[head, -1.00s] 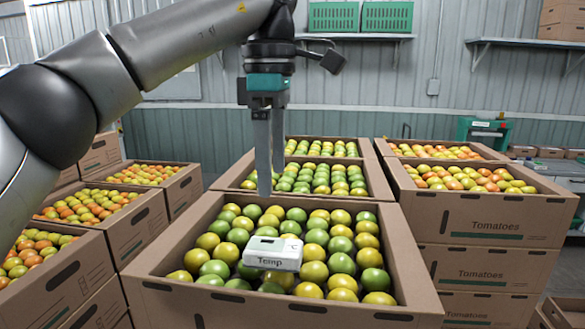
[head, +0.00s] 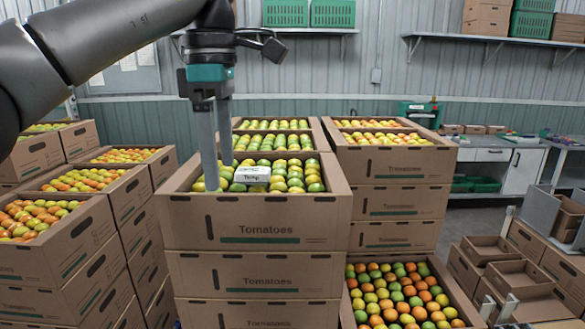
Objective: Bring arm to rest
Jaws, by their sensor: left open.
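My left gripper (head: 217,172) hangs at the end of my left arm, which comes in from the upper left. Its fingers point down, are apart, and hold nothing.
Stacked tomato cartons (head: 394,190) stand at right and at left (head: 60,240). A low carton of mixed tomatoes (head: 400,300) is at front right. Empty cartons (head: 500,250) lie further right. A workbench (head: 520,172) and a wall shelf (head: 480,38) are behind.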

